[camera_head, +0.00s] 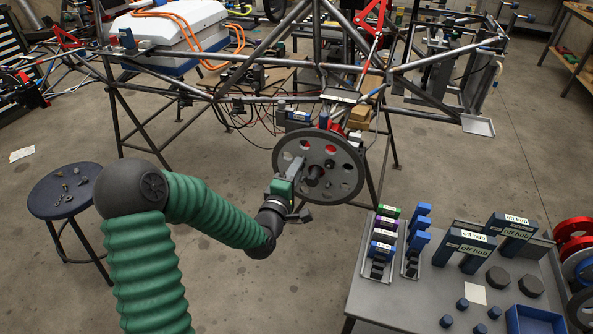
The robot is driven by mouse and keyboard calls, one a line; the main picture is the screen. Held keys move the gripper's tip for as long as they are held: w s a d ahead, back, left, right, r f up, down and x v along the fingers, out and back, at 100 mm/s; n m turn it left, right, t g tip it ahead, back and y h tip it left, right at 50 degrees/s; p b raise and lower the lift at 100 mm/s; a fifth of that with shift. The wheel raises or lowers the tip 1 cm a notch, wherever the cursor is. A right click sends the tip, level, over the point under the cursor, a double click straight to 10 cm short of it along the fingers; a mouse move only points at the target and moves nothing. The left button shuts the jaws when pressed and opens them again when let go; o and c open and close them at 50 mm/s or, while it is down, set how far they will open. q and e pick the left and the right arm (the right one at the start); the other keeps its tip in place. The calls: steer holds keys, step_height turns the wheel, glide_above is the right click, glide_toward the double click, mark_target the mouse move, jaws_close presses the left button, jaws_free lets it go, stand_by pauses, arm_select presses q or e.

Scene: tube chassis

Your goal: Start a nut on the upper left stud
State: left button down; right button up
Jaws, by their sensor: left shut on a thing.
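A grey round disc (345,159) with several holes stands upright on the near side of the tube chassis (215,97). A dark hub part (318,176) shows at its middle. The studs are too small and covered to tell apart. My left gripper (297,178) comes in from the left and is in front of the disc's left half. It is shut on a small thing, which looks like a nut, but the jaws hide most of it. I cannot tell whether it touches a stud. My right gripper is not in view.
A dark round stool (60,203) with small loose parts stands at left. A grey bench (385,304) at lower right bears labelled blue blocks (513,226), a rack of coloured tools (385,228) and a blue bin (530,320). The floor between them is clear.

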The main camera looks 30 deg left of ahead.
arm_select(q)
steer(key=shift+w, duration=0.15)
steer(key=shift+x, duration=1)
steer(key=c, duration=1.1)
jaws_free()
steer(key=shift+a, duration=0.1)
steer(key=shift+c, duration=0.2)
steer(key=p+v, duration=1.4)
steer(key=v, duration=0.3)
